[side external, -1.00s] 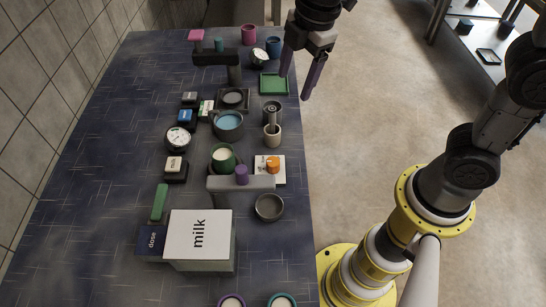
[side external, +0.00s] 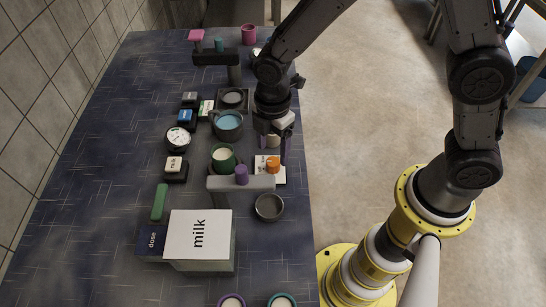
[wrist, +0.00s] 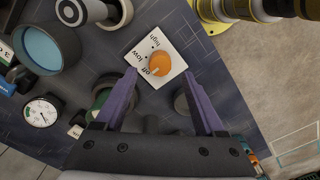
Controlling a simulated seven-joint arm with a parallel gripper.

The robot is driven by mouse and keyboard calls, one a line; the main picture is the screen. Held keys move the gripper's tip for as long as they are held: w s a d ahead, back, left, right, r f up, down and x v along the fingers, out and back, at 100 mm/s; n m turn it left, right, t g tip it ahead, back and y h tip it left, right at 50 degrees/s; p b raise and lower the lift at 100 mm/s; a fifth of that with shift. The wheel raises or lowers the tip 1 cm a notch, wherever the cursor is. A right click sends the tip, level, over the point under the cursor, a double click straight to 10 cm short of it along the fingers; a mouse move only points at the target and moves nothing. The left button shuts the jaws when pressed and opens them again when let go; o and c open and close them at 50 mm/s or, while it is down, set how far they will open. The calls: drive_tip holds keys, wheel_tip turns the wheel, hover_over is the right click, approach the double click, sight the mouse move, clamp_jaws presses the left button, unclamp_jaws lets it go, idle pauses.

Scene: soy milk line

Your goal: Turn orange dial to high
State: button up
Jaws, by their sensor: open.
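The orange dial (side external: 273,164) sits on a white plate (side external: 262,177) near the right edge of the dark table. In the wrist view the dial (wrist: 159,63) is on the white plate (wrist: 176,70) marked off, low and high. A pale mark on the dial lies on the side by "off". My gripper (side external: 270,150) is above and just behind the dial in the side view. In the wrist view my gripper (wrist: 162,78) has its two purple fingers spread apart with nothing between them. The dial shows just beyond the fingertips, and I cannot tell the height gap.
A grey arm with a purple knob (side external: 241,174) stands left of the dial, by a green cup (side external: 222,157). A blue-filled pot (side external: 229,122) is behind. A grey bowl (side external: 269,207) and the milk box (side external: 198,238) are nearer the front.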

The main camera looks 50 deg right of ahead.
sight(273, 161)
drive_tip(key=shift+f, duration=2.2)
clamp_jaws()
